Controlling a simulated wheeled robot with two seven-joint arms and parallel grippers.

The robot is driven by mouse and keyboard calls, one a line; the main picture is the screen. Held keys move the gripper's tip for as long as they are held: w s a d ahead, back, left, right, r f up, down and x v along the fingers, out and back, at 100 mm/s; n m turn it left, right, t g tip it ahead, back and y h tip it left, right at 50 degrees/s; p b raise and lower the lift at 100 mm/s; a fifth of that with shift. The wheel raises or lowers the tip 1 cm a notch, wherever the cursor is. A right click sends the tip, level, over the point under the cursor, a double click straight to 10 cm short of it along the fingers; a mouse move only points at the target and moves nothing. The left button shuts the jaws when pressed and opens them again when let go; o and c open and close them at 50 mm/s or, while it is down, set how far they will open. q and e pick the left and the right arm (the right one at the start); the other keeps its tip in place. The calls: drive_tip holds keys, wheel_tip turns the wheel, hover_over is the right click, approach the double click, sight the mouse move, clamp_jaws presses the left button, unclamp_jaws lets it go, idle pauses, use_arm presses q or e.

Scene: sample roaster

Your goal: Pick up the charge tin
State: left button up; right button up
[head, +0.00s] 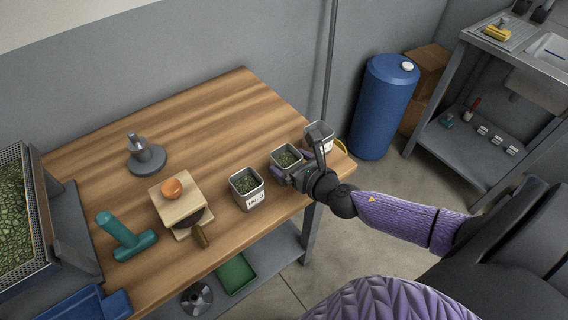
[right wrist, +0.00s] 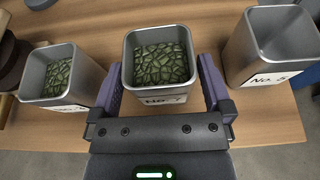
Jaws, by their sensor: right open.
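Three square metal tins stand in a row near the table's right edge. The left tin (head: 247,190) and the middle tin (head: 284,159) hold green beans; the right tin (head: 319,138) looks empty in the right wrist view (right wrist: 268,45). The pictures do not show which is called the charge tin. My right gripper (head: 298,163) is open around the middle tin, one purple finger on each side. In the right wrist view, the middle tin (right wrist: 160,65) stands upright between the fingers, its label partly hidden by my gripper. My left gripper is not in view.
The wooden table (head: 215,120) also carries a grey weight-like stand (head: 146,155), a wooden block with an orange knob (head: 172,188) and a teal T-handled tool (head: 125,236). A bean-filled mesh tray (head: 15,215) is at left. The table's back middle is clear.

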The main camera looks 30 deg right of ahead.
drive_tip(key=shift+x, duration=1.1)
drive_tip(key=shift+s, duration=0.1)
drive_tip(key=c, duration=1.1)
